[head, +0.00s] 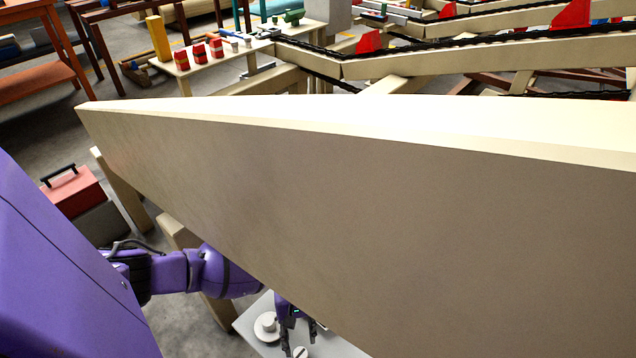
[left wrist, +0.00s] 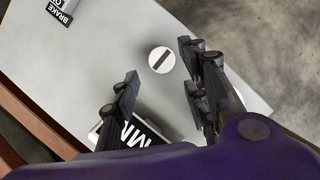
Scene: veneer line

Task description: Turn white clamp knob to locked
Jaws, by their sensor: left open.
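The white clamp knob (left wrist: 161,60) is a small round disc with a dark bar across its face, set on a pale grey panel (left wrist: 115,60). In the left wrist view the bar runs diagonally, from lower left to upper right. The knob (head: 301,352) also shows at the bottom edge of the head view. My left gripper (left wrist: 160,62) is open, its fingertips to either side of the knob, with visible gaps. I cannot tell the height between fingertips and panel. A black label with white letters (left wrist: 132,132) is partly hidden by the gripper. My right gripper is not in view.
A large beige board (head: 330,220) crosses the head view, covering much of the panel area. A second white round part (head: 267,324) sits left of the gripper. A BRAKE label (left wrist: 62,12) is at the panel's upper left. A red toolbox (head: 72,190) stands further left.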

